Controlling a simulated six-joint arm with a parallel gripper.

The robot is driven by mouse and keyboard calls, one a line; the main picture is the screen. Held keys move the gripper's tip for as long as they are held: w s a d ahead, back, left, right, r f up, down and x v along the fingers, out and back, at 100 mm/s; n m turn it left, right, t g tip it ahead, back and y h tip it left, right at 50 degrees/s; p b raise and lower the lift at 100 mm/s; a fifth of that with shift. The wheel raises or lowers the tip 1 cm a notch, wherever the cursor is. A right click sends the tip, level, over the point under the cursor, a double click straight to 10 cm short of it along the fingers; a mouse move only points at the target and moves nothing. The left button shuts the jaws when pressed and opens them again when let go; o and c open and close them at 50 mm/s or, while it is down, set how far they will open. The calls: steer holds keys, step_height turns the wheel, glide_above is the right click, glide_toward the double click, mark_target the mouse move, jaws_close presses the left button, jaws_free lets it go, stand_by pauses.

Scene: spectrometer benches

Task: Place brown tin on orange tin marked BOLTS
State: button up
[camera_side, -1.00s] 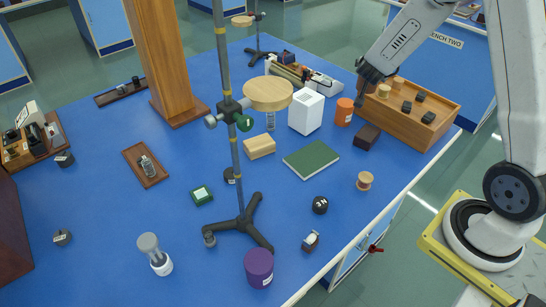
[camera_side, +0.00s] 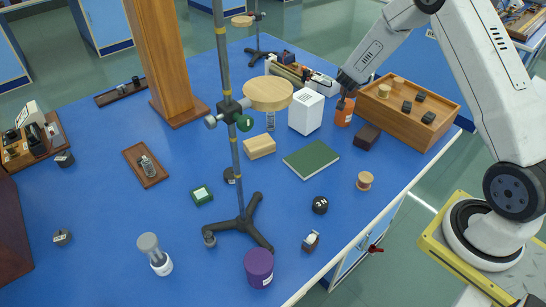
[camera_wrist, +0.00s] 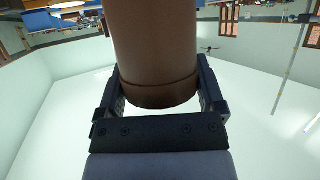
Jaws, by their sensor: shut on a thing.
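The brown tin (camera_wrist: 153,50) fills the upper middle of the wrist view, with a black finger on each side of it. My gripper (camera_side: 348,86) is shut on it. In the side view the brown tin (camera_side: 346,100) is a small, partly hidden dark shape just below the fingers. The orange tin (camera_side: 344,117) stands on the blue bench directly under it, with a pale label whose lettering is too small to read. The brown tin overlaps the top of the orange tin in the picture; I cannot tell whether they touch.
A wooden box (camera_side: 408,130) with small pegs and dark blocks stands just right of the orange tin. A white box (camera_side: 306,113) stands close to its left, and a dark brown block (camera_side: 367,136) in front. A green book (camera_side: 311,159) lies nearer on the bench.

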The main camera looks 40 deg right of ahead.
steer(key=shift+w+d+f, duration=0.15)
steer(key=shift+w+f, duration=0.15)
steer(key=shift+f, duration=1.5)
steer(key=shift+f, duration=0.15)
steer(key=o, duration=1.1)
steer(key=shift+r, duration=0.2)
steer(key=shift+v, duration=6.05)
steer(key=shift+f, duration=0.1)
